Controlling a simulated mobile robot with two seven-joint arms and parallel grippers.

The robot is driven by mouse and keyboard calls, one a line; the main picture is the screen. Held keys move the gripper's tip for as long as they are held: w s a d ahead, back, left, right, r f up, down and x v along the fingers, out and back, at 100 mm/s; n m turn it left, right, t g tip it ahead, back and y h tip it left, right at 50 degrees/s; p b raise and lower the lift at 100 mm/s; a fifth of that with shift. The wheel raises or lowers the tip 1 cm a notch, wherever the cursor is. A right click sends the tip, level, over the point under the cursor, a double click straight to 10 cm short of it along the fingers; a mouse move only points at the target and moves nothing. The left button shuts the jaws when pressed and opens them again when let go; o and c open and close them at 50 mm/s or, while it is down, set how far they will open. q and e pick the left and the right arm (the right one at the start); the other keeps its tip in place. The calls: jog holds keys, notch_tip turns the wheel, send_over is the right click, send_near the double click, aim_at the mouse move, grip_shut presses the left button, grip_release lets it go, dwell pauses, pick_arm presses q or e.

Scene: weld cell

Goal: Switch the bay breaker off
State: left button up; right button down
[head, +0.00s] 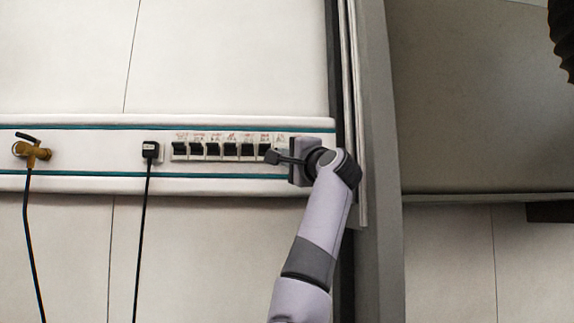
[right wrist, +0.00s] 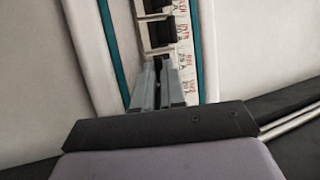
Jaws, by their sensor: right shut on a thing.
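A breaker strip (head: 221,158) with a row of several black switches and red labels above them is set in the white wall rail. The labels are too small to read surely, so I cannot tell which switch is the bay breaker. My right gripper (head: 273,157) reaches in from the right at the right end of the row. In the right wrist view its two grey fingers (right wrist: 158,80) are close together at the strip, shut on a breaker switch there that they mostly hide. Other dark switches (right wrist: 163,33) show beyond the fingertips. My left gripper is in neither view.
To the left on the rail are a black plug with a hanging cable (head: 150,150) and a brass valve with a hose (head: 33,152). A grey upright post (head: 378,200) stands right of my right arm. A dark ribbed hose (head: 563,35) hangs at the top right.

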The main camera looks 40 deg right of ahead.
jog(key=shift+d+f+n+t+b, duration=0.1)
jog(key=shift+f+n+t+b, duration=0.2)
jog(key=shift+t, duration=0.3)
jog(key=shift+r, duration=0.1)
jog(key=c, duration=1.2)
grip_release()
jog(key=b+v, duration=0.2)
jog(key=v, duration=0.5)
jog(key=shift+b, duration=0.35)
